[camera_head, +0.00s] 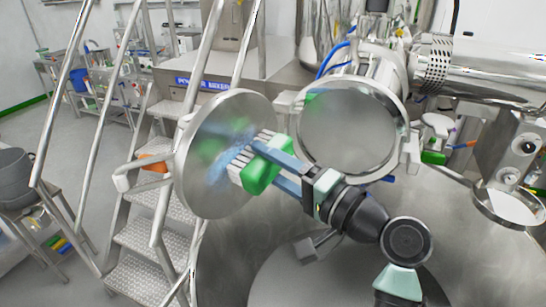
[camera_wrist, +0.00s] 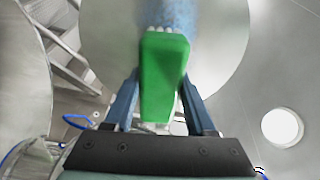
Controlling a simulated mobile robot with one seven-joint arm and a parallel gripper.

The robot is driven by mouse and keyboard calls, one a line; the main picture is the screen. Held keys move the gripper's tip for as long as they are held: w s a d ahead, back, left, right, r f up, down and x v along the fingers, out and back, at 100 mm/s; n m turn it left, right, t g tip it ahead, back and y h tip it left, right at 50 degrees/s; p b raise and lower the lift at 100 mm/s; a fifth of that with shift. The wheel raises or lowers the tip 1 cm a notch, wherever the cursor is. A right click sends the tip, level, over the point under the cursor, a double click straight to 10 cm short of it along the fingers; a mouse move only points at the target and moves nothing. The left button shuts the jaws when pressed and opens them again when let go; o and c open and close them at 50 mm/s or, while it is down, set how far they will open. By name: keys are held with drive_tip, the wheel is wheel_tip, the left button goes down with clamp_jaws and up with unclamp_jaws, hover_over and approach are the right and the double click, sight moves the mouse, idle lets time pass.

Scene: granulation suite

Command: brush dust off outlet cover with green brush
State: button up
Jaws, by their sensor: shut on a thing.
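The outlet cover (camera_head: 205,165) is a round polished metal disc swung open on the left of the outlet. A bluish dust patch (camera_head: 218,172) lies on its face, around the bristles. My gripper (camera_head: 276,167) is shut on the green brush (camera_head: 258,174), whose white bristles point at the cover and appear to touch it; exact contact is hard to tell. In the wrist view the green brush (camera_wrist: 164,75) stands between the two blue fingers (camera_wrist: 158,105). The cover (camera_wrist: 225,45) fills the area behind it, with blue dust (camera_wrist: 168,15) at the bristle tips.
The open round outlet (camera_head: 348,125) is right of the cover. Metal stairs with handrails (camera_head: 150,235) stand close behind the cover on the left. A grey bucket (camera_head: 12,178) sits on a table at far left. A horizontal metal cylinder (camera_head: 480,75) is at upper right.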

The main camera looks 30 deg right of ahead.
sight(288, 147)
drive_tip(key=shift+s+a+p, duration=0.25)
drive_tip(key=shift+s+a, duration=0.3)
drive_tip(key=shift+a, duration=0.85)
drive_tip(key=shift+s+a+p, duration=0.3)
drive_tip(key=shift+s+a, duration=0.2)
drive_tip(key=shift+a, duration=0.85)
drive_tip(key=shift+s+a+p, duration=0.25)
drive_tip(key=shift+s+a, duration=0.3)
drive_tip(key=shift+a, duration=0.85)
drive_tip(key=shift+r+p, duration=1)
drive_tip(key=shift+r, duration=0.2)
drive_tip(key=shift+w+d+f+b, duration=0.1)
drive_tip(key=shift+w+d+b, duration=0.55)
drive_tip(key=shift+d, duration=1.25)
drive_tip(key=shift+w+d+r+b, duration=0.1)
drive_tip(key=shift+w+d+b, duration=0.1)
drive_tip(key=shift+w+d, duration=1.25)
drive_tip(key=shift+w+d+f+b, duration=0.1)
drive_tip(key=shift+w+d+b, duration=0.3)
drive_tip(key=shift+d, duration=1.9)
drive_tip(key=shift+d+v, duration=0.2)
drive_tip(key=shift+v, duration=1.3)
drive_tip(key=shift+d+v, duration=0.25)
drive_tip(key=shift+v, duration=1.25)
drive_tip(key=shift+w, duration=0.1)
drive_tip(key=v, duration=0.3)
drive_tip(key=shift+w+d+p, duration=0.15)
drive_tip(key=shift+p, duration=0.15)
